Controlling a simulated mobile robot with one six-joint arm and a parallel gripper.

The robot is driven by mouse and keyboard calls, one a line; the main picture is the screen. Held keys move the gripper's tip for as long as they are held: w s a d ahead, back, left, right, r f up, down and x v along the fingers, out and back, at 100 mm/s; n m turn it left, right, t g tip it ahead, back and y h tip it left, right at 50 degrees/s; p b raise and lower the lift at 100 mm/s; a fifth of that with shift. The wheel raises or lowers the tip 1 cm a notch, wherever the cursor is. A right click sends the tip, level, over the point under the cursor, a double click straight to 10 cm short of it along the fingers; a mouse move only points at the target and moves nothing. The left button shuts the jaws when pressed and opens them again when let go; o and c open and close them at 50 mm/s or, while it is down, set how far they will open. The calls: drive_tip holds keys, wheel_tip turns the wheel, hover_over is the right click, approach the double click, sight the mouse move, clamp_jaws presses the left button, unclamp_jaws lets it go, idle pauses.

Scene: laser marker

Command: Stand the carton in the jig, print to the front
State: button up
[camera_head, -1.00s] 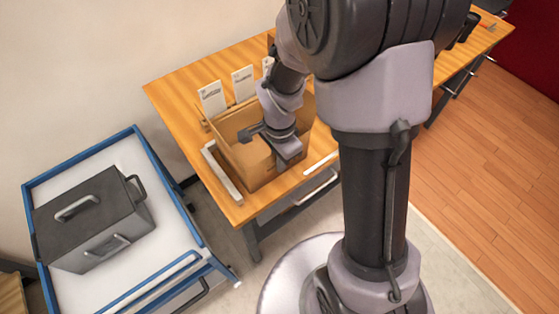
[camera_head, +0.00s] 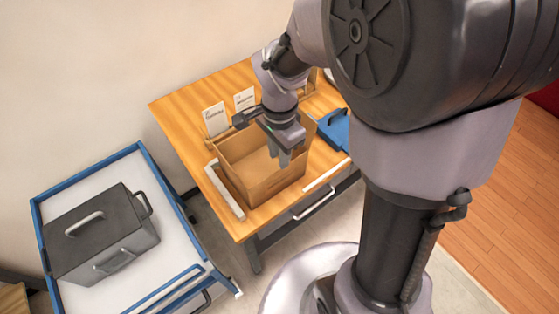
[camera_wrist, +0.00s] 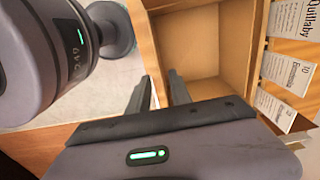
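My gripper (camera_head: 281,157) points down over the near right part of an open brown cardboard box (camera_head: 228,176) on the wooden table. In the wrist view its two dark fingers (camera_wrist: 158,92) are apart with nothing held between them. The box (camera_wrist: 193,42) shows there too; its rim runs between the fingers in the picture, but I cannot tell their height against it. The visible inside of the box looks empty. I cannot make out a separate printed carton or clearly identify the jig; my arm hides part of the table.
White printed cards (camera_head: 215,120) stand behind the box. A blue object with a dark handle (camera_head: 335,130) lies to its right. A pale bar (camera_head: 224,191) lies along the left table edge. A blue-framed trolley (camera_head: 90,172) carries a dark grey case (camera_head: 98,232).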

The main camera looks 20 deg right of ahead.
drive_tip(key=s+a+r+n+t+y, duration=0.1)
drive_tip(key=s+a+r+n+t, duration=0.1)
drive_tip(key=s+r+n, duration=0.3)
drive_tip(key=s+a+r+n+t+y, duration=0.1)
drive_tip(key=s+r+n+t, duration=0.2)
drive_tip(key=s+r, duration=0.4)
wheel_tip(320, 180, up, 3)
drive_tip(key=shift+s+a+r+n+t, duration=0.1)
drive_tip(key=shift+s+a+n+t, duration=0.3)
drive_tip(key=shift+n, duration=0.5)
